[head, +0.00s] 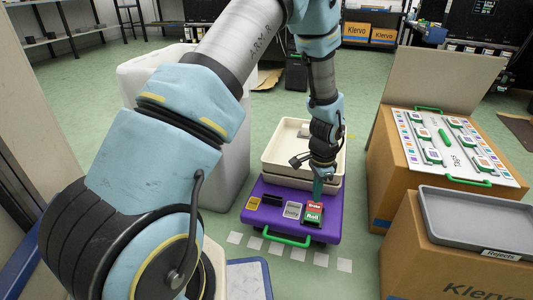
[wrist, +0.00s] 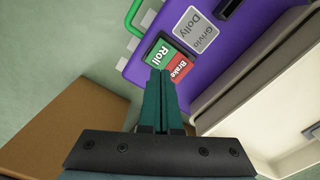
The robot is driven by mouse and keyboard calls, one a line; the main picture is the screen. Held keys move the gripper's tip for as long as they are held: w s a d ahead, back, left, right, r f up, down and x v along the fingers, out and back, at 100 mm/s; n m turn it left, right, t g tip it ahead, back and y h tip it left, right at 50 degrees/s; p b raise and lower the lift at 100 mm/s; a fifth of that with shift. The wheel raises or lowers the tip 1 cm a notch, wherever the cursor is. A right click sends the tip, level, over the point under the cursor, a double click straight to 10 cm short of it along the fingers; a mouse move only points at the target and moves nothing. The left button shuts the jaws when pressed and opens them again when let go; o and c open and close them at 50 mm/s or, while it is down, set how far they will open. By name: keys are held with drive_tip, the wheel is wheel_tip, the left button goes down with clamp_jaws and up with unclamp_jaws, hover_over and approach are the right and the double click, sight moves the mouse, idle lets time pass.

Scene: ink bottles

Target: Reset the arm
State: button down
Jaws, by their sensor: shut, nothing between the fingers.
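My arm reaches forward and down in the head view. My gripper (head: 317,190) points down at the front right of a purple dolly (head: 262,218), just over a two-part pad with a red "Brake" half (head: 314,206) and a green "Roll" half (head: 312,217). In the wrist view, my gripper (wrist: 160,76) has its green fingers together, with nothing between them. Their tips are at the edge of the green "Roll" part (wrist: 157,54), beside the red "Brake" part (wrist: 180,66). I cannot tell whether they touch the pad.
A cream tray (head: 285,168) stands on the dolly behind my gripper. Cardboard boxes at right carry a white board (head: 455,168) with green-framed pieces and a grey "Rejects" tray (head: 470,216). A white bin (head: 225,150) stands at left. Pale squares mark the floor in front.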

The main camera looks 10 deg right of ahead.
drive_tip(key=w+a+r+n+t+p, duration=0.1)
drive_tip(key=w+a+r+n+p, duration=0.2)
drive_tip(key=a+r, duration=0.65)
drive_tip(key=a+r+n+p, duration=0.2)
drive_tip(key=a+r+n, duration=0.3)
drive_tip(key=a+r, duration=0.4)
drive_tip(key=s+a+r+n+p, duration=0.4)
drive_tip(key=s+a+r+n, duration=0.35)
drive_tip(key=a+r, duration=0.45)
wheel_tip(320, 180, up, 37)
drive_tip(key=p, duration=3.7)
drive_tip(key=shift+w+d+t, duration=0.15)
drive_tip(key=shift+w+t, duration=0.15)
